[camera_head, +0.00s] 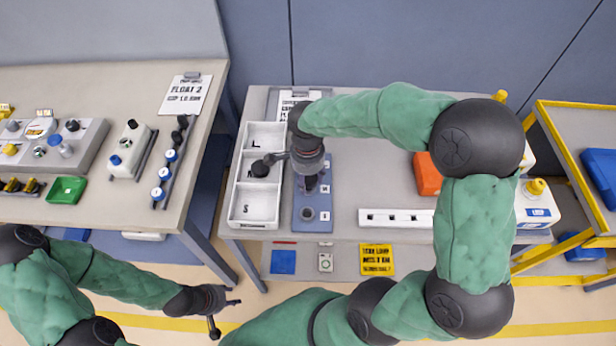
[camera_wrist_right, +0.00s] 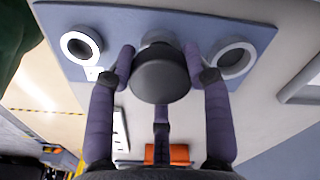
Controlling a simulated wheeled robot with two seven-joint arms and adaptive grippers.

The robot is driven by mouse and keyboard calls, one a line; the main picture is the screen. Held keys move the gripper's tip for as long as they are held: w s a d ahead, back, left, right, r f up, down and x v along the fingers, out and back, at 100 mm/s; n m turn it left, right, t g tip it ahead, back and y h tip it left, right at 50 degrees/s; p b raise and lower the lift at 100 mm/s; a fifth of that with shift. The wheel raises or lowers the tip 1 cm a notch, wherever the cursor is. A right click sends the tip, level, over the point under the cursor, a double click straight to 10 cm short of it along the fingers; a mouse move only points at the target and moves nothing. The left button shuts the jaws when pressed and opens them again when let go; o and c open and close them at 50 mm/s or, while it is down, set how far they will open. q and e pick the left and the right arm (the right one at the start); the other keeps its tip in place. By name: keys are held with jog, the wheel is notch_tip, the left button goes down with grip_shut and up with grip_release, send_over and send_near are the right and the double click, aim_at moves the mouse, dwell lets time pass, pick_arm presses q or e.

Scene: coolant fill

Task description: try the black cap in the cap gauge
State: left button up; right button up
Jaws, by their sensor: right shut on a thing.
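The cap gauge (camera_head: 312,226) is a blue plate with grey rings, on the middle table right of the white tray. My right gripper (camera_head: 311,186) points down over its middle part, hiding some of it. In the right wrist view the gripper (camera_wrist_right: 160,78) is shut on the round black cap (camera_wrist_right: 160,80), its fingers around it. Behind the cap lies the gauge plate (camera_wrist_right: 200,22), with one ring on each side and a middle one partly hidden. I cannot tell whether the cap touches the middle ring. My left gripper (camera_head: 236,297) is open and empty, low, away from the tables.
The white tray (camera_head: 237,205) has compartments marked L, M and S. An orange box (camera_head: 427,174) and a white strip with square holes (camera_head: 396,217) are to the right. A side table (camera_head: 120,85) with control boxes stands left. A yellow-framed cart (camera_head: 560,130) stands right.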

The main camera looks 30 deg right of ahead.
jog(key=shift+f+b, duration=0.45)
jog(key=shift+f, duration=0.15)
jog(key=o, duration=1.1)
notch_tip(320, 180, up, 12)
jog(key=shift+a+r, duration=0.1)
dwell(0.3)
jog(key=shift+o, duration=0.2)
